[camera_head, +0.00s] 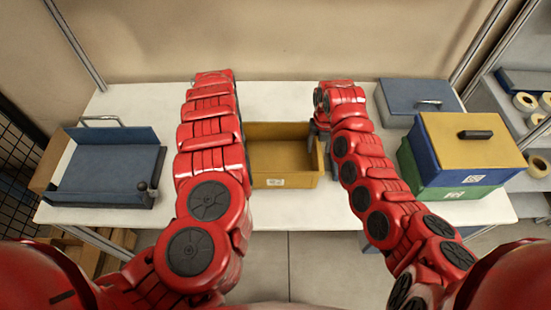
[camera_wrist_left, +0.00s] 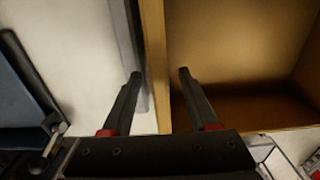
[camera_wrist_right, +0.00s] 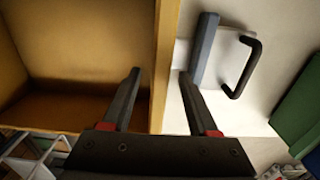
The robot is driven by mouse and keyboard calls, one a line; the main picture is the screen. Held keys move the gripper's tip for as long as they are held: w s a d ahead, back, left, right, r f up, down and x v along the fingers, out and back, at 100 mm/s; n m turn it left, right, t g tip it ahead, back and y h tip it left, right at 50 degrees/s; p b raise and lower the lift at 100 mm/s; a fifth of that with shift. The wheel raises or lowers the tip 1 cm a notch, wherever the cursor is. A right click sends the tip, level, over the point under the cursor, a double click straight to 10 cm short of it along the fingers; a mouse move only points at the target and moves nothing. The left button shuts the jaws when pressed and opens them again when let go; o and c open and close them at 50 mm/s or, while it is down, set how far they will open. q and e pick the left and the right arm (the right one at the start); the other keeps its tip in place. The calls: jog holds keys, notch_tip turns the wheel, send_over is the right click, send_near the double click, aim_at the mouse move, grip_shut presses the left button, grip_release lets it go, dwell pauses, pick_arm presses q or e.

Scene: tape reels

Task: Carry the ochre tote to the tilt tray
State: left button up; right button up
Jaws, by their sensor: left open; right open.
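The ochre tote (camera_head: 284,160) is an open, empty-looking box on the white table, between my two arms in the head view. In the left wrist view, my left gripper (camera_wrist_left: 160,74) is open, its fingers on either side of the tote's left wall (camera_wrist_left: 154,45). In the right wrist view, my right gripper (camera_wrist_right: 160,74) is open, its fingers on either side of the right wall (camera_wrist_right: 166,45). I cannot tell whether any finger touches. The head view hides my left gripper behind its arm. The blue tilt tray (camera_head: 105,175) stands at the left of the table.
At the right stand a blue box with an ochre lid (camera_head: 465,135) on a green box (camera_head: 455,193), and a grey-blue case (camera_head: 415,97) behind. A grey-blue block (camera_wrist_right: 205,48) and a black handle (camera_wrist_right: 242,70) lie right of the tote. Tape rolls (camera_head: 525,101) sit on a shelf.

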pick_arm(q)
grip_shut()
pick_arm(e)
grip_shut()
dwell(1.0)
